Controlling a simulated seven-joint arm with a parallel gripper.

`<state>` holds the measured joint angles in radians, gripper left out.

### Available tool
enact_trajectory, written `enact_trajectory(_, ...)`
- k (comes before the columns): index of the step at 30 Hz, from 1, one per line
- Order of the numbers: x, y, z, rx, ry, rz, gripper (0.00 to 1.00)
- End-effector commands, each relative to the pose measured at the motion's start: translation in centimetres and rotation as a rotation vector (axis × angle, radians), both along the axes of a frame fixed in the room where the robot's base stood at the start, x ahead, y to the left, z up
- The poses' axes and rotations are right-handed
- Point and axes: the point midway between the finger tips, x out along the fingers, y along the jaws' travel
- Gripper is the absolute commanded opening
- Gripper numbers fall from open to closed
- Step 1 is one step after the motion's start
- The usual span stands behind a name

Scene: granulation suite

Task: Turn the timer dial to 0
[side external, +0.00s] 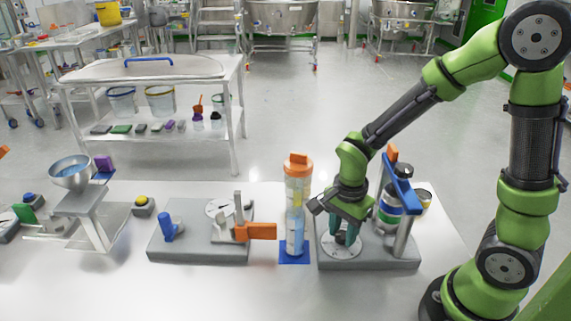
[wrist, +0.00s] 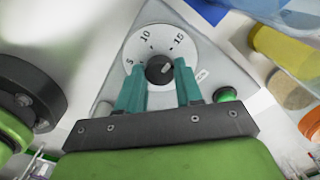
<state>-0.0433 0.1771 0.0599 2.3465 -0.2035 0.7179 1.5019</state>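The timer dial (wrist: 158,42) is a round white face with 5, 10 and 15 readable in the wrist view; the rest is hidden behind my fingers. Its black knob (wrist: 159,69) has a small light mark that seems to point to the right, but I cannot read its exact setting. My gripper (wrist: 159,67) is open, its two teal fingers on either side of the knob with small gaps. In the side view my gripper (side external: 346,241) points down over the white dial face (side external: 337,251) and hides the knob.
A green button (wrist: 226,94) sits beside the dial. On the same grey base (side external: 385,264) stand a post with a blue lever (side external: 399,190) and a bottle. A tall clear cylinder with an orange top (side external: 297,200) stands close on the left. The front tabletop is clear.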

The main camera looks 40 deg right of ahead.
Motion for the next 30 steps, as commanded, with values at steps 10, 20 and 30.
enact_trajectory(10,0.01,0.00,0.04,0.000,0.000,0.014,0.05)
enact_trajectory(20,0.01,-0.01,0.06,0.000,0.000,0.176,0.05)
enact_trajectory(30,0.01,-0.02,0.08,0.000,0.000,0.487,0.05)
